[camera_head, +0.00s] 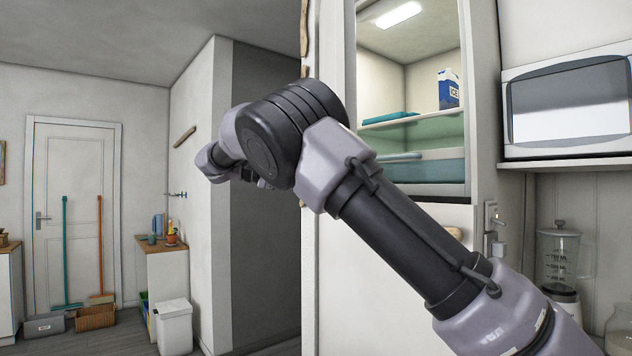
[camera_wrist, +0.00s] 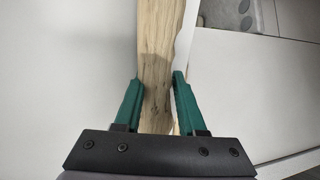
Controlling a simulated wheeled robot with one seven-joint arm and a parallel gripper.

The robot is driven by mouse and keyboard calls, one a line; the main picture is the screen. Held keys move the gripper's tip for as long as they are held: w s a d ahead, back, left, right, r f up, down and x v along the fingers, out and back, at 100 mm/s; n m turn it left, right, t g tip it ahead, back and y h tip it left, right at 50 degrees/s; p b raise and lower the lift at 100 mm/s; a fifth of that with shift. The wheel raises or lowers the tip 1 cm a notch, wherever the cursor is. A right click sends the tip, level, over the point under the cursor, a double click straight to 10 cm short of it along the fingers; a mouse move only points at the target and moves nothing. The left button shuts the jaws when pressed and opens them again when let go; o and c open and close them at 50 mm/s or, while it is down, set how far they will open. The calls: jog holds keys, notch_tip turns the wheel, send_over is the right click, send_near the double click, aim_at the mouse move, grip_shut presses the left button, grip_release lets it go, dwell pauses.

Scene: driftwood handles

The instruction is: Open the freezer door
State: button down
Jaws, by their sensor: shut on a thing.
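The freezer door (camera_head: 313,40) is swung open and shows nearly edge-on at the left of the lit compartment. Pieces of its driftwood handle (camera_head: 304,22) show along the door's left side. The freezer compartment (camera_head: 405,90) holds a blue and white ice carton (camera_head: 449,90) and teal items on shelves. In the wrist view, my gripper (camera_wrist: 157,86) has its green fingers on both sides of the pale driftwood handle (camera_wrist: 157,40), shut on it. The white door face (camera_wrist: 60,60) lies behind the handle. In the head view my arm hides the gripper and part of the door.
A white lower door (camera_head: 365,270) is below the compartment. A microwave (camera_head: 570,105) and a blender (camera_head: 558,255) stand to the right. A cabinet (camera_head: 165,275) and a white bin (camera_head: 175,325) stand at the left. Some floor (camera_head: 280,345) shows between.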

jog(key=shift+f, duration=0.1)
jog(key=c, duration=0.5)
grip_release()
jog(key=a+r, duration=0.1)
jog(key=a, duration=0.6)
jog(key=shift+a+r, duration=0.25)
jog(key=shift+r, duration=0.05)
